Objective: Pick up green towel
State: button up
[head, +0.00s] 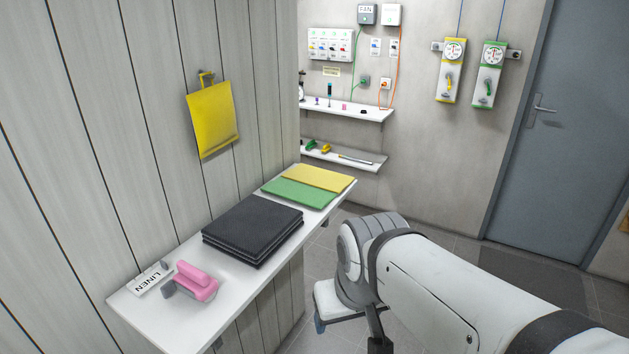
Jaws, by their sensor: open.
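The green towel (299,192) lies folded flat on the white wall shelf (251,279), towards its far end. A yellow towel (318,177) lies just beyond it, and their edges are close together; I cannot tell whether they overlap. A stack of dark grey folded cloths (254,229) lies on the near side of the green towel. The top of the green towel is in clear view. My arm crosses the lower right of the head view, to the right of the shelf and apart from the towel.
A pink-handled tool (197,282) and a LINEN sign (150,279) sit at the shelf's near end. Two small shelves (345,111) hold small items on the back wall. A grey door (545,125) stands right.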

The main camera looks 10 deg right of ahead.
aim_at(309, 195)
jog(key=z, duration=1.3)
jog(key=k, duration=0.7)
jog(key=u, duration=0.9)
jog(key=i, duration=0.95)
jog(key=z, duration=2.05)
